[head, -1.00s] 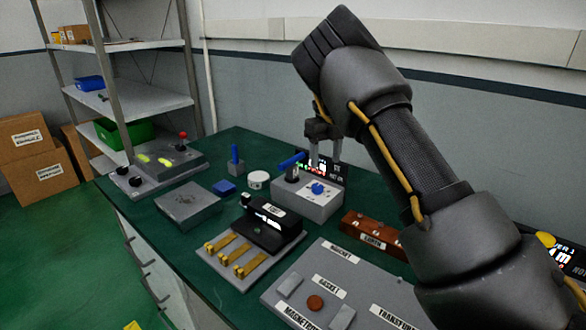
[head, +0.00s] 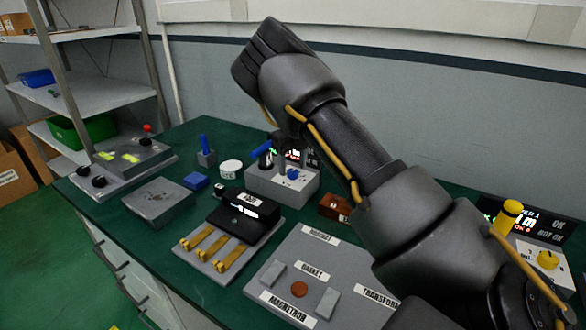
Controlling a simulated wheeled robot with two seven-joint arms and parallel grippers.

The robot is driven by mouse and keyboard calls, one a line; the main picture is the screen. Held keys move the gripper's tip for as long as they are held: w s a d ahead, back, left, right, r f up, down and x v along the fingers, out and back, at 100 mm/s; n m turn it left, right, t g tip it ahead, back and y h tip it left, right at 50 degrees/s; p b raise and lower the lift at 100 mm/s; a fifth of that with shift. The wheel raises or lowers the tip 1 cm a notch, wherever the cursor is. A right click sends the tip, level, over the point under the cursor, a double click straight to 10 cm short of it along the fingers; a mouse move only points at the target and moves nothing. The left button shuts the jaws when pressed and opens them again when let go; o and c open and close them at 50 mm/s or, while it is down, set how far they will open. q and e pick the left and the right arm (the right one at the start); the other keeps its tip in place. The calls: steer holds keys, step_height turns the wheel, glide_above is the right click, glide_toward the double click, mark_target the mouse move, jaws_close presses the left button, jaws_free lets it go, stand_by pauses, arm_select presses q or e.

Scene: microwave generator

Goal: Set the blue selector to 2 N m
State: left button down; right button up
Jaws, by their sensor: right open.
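The blue selector (head: 293,174) is a small round knob on top of a light grey box (head: 268,183) near the back of the green table. A blue-handled lever or tool (head: 262,148) stands at the box's left side. A dark display (head: 293,154) with small lit text is behind the box, partly covered by my right gripper. My right gripper (head: 284,150) is open, above and behind the selector in the picture, with no contact visible. Its fingers are partly hidden and small. The selector's setting is too small to read. My left gripper is out of view.
A second station with a yellow knob (head: 547,259) and yellow handle (head: 508,214) is at right. A black fixture (head: 243,216), a labelled grey tray (head: 270,310), a white round part (head: 231,168) and a blue block (head: 196,181) stand nearby. My right arm covers much of the right side.

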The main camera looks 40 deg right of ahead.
steer(key=shift+f, duration=0.85)
steer(key=c, duration=1)
